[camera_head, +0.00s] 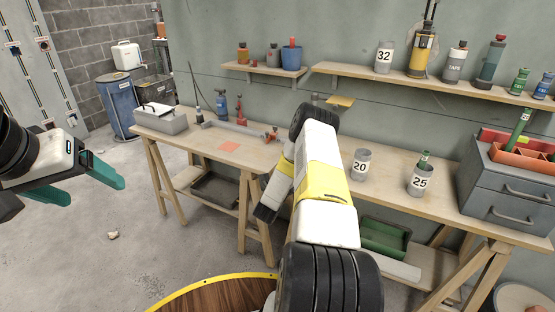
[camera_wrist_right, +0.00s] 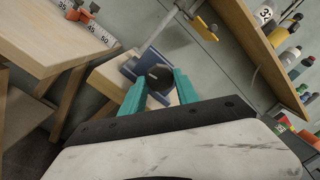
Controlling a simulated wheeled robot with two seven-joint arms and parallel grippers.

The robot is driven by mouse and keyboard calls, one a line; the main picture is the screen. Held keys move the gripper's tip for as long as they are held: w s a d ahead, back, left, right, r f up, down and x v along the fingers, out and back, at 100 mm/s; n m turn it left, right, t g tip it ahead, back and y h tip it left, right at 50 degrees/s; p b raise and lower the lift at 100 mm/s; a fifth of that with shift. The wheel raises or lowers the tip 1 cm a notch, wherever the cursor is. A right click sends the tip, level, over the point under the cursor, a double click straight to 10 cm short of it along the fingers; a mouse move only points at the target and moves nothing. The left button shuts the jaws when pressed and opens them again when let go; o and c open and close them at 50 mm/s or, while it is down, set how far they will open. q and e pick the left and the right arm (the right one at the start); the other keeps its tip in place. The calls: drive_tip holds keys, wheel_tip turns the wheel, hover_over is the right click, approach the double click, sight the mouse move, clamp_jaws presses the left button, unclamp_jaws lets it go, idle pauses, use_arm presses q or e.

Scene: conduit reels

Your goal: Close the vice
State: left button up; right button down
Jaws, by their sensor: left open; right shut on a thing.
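The blue vice (camera_wrist_right: 146,62) shows in the right wrist view on a small wooden bench top, with a dark round part (camera_wrist_right: 158,80) facing me. My right gripper (camera_wrist_right: 160,88) has its teal fingers on either side of that dark part and is shut on it. How wide the vice's jaws stand is not clear. In the head view my right arm reaches to the bench and hides its gripper and most of the vice. My left gripper (camera_head: 98,180) is open and empty at the left, over the floor, away from the bench.
Shelves hang above.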

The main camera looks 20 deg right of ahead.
idle(0.4)
drive_tip(key=c, duration=1.2)
unclamp_jaws()
drive_tip(key=v, duration=0.7)
drive_tip(key=shift+s+a+f, duration=0.1)
drive_tip(key=shift+s+a, duration=0.15)
drive_tip(key=shift+a, duration=0.05)
drive_tip(key=shift+w, duration=0.1)
